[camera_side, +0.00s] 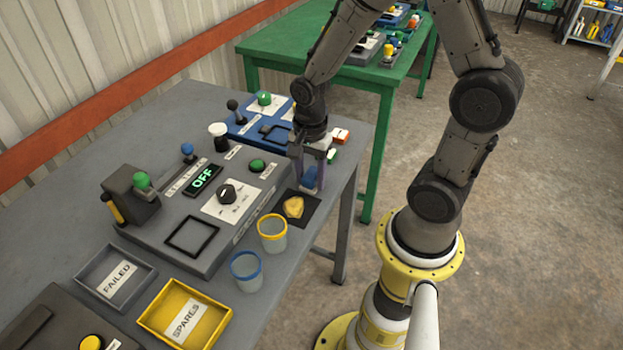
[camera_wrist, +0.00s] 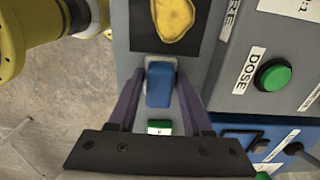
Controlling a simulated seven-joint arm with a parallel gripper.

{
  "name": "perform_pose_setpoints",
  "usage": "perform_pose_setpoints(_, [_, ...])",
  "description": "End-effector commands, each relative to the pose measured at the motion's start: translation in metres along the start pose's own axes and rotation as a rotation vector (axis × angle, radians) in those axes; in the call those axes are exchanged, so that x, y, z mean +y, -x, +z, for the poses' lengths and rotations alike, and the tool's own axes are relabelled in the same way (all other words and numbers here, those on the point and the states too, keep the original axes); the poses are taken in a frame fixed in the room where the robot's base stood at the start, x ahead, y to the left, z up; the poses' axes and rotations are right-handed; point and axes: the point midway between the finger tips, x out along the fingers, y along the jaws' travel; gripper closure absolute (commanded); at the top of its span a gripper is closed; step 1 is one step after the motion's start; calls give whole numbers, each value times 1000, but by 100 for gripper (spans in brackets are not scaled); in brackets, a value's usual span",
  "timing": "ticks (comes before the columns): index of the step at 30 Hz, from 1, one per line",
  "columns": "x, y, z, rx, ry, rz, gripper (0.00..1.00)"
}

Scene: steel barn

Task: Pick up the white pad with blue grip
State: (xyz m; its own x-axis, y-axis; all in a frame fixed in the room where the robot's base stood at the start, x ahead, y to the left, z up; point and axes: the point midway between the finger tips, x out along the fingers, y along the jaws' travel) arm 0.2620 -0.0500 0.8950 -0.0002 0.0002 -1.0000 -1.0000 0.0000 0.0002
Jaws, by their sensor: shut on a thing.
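The white pad with the blue grip (camera_wrist: 172,88) is between the fingers of my gripper (camera_wrist: 167,82) in the wrist view. The grip is a blue block, and a pale edge of the pad shows around its far end. In the side view the blue grip (camera_side: 309,176) shows between the fingertips of my gripper (camera_side: 308,184), near the right edge of the grey table. My gripper points down and is shut on the grip. The pad's underside is hidden, so I cannot tell whether it touches the table.
A yellow piece (camera_side: 293,206) lies on a black square beside the pad. A grey control panel (camera_side: 228,225) with a green button (camera_side: 257,165) stands to the left. A green-and-white block (camera_wrist: 159,127) and an orange-and-white block (camera_side: 340,135) are close by. Two cups stand toward the front.

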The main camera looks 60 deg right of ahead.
Motion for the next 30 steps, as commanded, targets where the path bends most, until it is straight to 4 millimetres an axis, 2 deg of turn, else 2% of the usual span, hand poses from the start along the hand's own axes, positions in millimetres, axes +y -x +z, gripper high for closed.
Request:
perform_pose_setpoints(11, [-1,3,0,1,0,-3,100])
perform_pose_setpoints(16, [-1,16,0,1,0,-5,100])
perform_pose_setpoints(19, [-2,32,0,2,0,-7,100])
perform_pose_setpoints(23, [18,55,3,2,0,-9,100])
perform_pose_setpoints(28, [52,96,10,2,0,-12,100])
perform_pose_setpoints(30, [69,101,13,1,0,-7,100])
